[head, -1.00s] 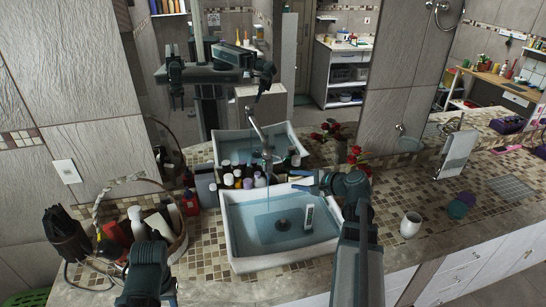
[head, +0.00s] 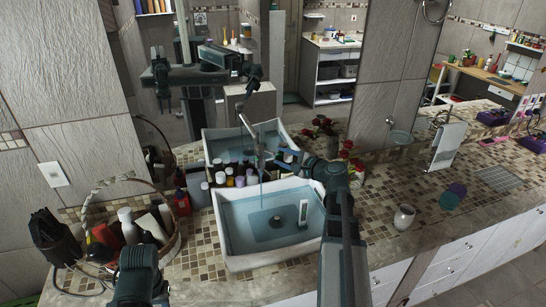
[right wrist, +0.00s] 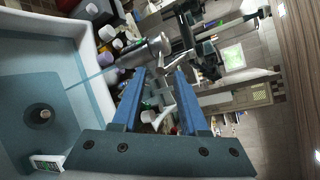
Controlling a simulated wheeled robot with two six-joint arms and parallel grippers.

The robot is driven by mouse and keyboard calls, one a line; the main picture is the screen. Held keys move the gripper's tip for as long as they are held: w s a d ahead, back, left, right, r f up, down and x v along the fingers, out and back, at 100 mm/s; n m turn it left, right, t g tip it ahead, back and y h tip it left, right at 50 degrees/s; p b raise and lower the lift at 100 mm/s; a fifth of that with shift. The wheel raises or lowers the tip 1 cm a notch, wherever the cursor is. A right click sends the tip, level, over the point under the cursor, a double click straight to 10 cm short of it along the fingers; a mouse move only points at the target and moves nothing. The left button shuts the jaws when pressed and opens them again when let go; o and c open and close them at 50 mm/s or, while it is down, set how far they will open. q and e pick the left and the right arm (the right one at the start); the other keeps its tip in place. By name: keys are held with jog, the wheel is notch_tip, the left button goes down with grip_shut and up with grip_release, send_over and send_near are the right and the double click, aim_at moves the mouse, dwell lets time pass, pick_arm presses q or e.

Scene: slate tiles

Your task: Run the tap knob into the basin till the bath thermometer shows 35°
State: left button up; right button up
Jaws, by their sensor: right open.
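The white basin (head: 232,247) is set in the mosaic counter and holds bluish water; it fills the left of the right wrist view (right wrist: 75,25). The white bath thermometer (head: 303,212) is in the basin, right of the drain; its reading is too small to tell. The chrome tap (head: 260,160) stands at the basin's back, and a thin stream falls from it. My right gripper (head: 284,159) is open beside the tap, with the tap's metal (right wrist: 165,72) showing near and between its blue fingertips (right wrist: 160,72). No contact can be made out. My left arm shows at lower left; its gripper does not.
Several bottles (head: 235,178) crowd behind the basin. A basket of toiletries (head: 165,245) stands at left. A white cup (head: 404,217) and a purple and a teal item (head: 450,198) are at right. A mirror behind reflects the basin and me.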

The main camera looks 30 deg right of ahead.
aim_at(273, 153)
jog(key=shift+b+x, duration=0.35)
jog(key=shift+x, duration=2.1)
jog(key=shift+c, duration=0.2)
grip_shut()
